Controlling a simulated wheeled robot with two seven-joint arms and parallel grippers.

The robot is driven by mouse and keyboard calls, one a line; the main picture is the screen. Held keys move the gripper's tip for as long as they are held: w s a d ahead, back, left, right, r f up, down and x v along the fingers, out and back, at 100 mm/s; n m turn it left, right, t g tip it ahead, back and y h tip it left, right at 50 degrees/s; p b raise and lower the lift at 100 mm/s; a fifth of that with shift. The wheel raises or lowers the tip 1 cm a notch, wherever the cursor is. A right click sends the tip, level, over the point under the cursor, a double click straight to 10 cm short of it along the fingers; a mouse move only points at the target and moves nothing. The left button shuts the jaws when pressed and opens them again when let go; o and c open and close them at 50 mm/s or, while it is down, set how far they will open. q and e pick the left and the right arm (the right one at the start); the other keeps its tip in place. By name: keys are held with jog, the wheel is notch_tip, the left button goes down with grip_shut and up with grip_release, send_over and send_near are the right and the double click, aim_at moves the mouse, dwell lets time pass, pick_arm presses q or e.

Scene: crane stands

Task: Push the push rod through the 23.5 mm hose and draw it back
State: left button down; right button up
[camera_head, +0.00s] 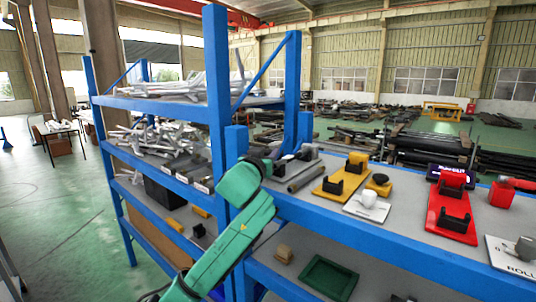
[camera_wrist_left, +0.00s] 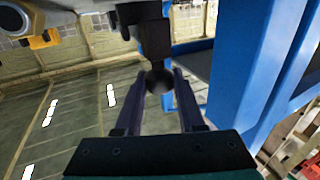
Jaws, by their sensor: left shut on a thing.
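My left gripper (camera_head: 268,163) is at the left end of the blue shelf's upper board, mostly hidden behind my green arm in the head view. In the left wrist view, the left gripper's two dark fingers (camera_wrist_left: 158,95) are shut on a dark round knob (camera_wrist_left: 160,79), apparently the push rod's end. A dark block stands directly behind the knob, so the rest of the rod is hidden. A dark grey tube (camera_head: 305,178), possibly the hose, lies on the board just right of the gripper. My right gripper is not in view.
A blue upright (camera_head: 217,110) rises close left of my gripper. A green tray (camera_head: 328,277) lies on the shelf below.

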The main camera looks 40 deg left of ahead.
pick_arm(q)
jog(key=s, duration=0.1)
jog(key=s+b, duration=0.1)
jog(key=s, duration=0.1)
jog(key=shift+s+d+f+b, duration=0.1)
jog(key=shift+s+f+b, duration=0.2)
jog(key=shift+f, duration=0.1)
jog(key=shift+s, duration=0.1)
jog(key=c, duration=0.8)
grip_release()
jog(key=o, duration=0.3)
jog(key=shift+r, duration=0.15)
